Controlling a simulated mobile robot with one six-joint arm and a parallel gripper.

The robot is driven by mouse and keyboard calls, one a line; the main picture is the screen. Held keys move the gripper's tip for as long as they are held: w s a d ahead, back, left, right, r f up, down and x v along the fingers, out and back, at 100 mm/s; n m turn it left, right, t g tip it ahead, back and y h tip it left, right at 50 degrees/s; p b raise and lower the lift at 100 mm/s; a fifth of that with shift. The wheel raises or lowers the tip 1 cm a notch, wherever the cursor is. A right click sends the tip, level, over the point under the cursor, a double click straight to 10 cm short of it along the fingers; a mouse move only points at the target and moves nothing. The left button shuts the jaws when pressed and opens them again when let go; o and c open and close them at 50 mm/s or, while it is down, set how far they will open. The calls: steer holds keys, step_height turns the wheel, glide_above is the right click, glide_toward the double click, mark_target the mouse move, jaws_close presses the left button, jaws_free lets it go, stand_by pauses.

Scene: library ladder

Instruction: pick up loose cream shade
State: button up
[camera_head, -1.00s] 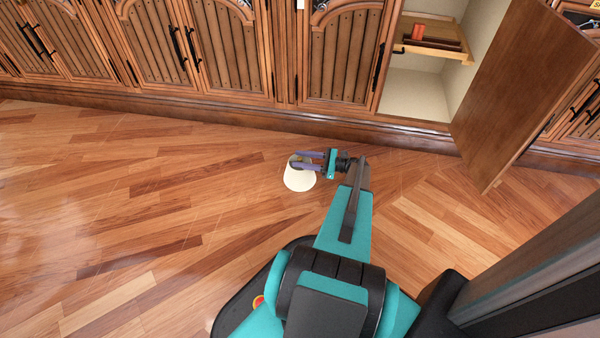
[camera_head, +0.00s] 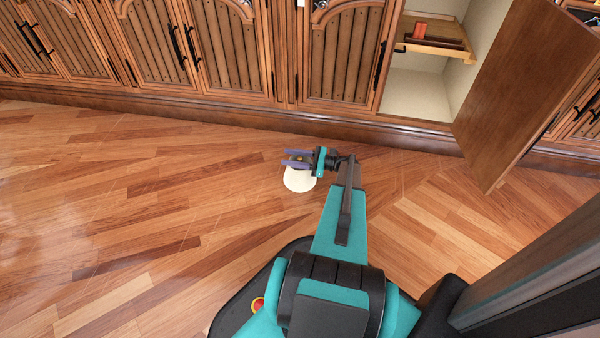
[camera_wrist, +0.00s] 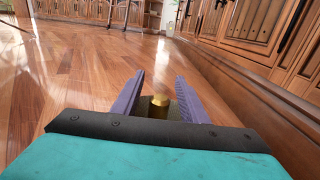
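The cream shade (camera_head: 299,181) stands on the wood floor in front of the cabinets, in the middle of the head view. My gripper (camera_head: 296,158) is over its top, with purple fingers pointing left. In the wrist view a brass-coloured fitting (camera_wrist: 160,101) shows between the two fingers of my gripper (camera_wrist: 158,88), with gaps on both sides. The fingers are open. The cream part of the shade is not seen in the wrist view, and whether the fingers touch it cannot be told.
Wooden cabinets (camera_head: 160,50) line the back wall. A cabinet door (camera_head: 520,90) at right hangs open, beside a shelf (camera_head: 430,45) holding a red object (camera_head: 419,31). The floor (camera_head: 120,200) to the left is clear.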

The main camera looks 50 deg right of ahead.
steer(key=shift+c, duration=0.2)
jaws_close()
steer(key=shift+r, duration=0.1)
steer(key=shift+r+p, duration=0.8)
steer(key=shift+r, duration=0.35)
steer(key=shift+s+d+r+p, duration=0.1)
steer(key=shift+s+r+p, duration=0.3)
steer(key=shift+r+p, duration=0.25)
steer(key=s+d+r+p, duration=0.1)
steer(key=s+p, duration=0.3)
steer(key=s, duration=1.1)
steer(key=shift+d, duration=0.7)
steer(key=shift+r, duration=0.1)
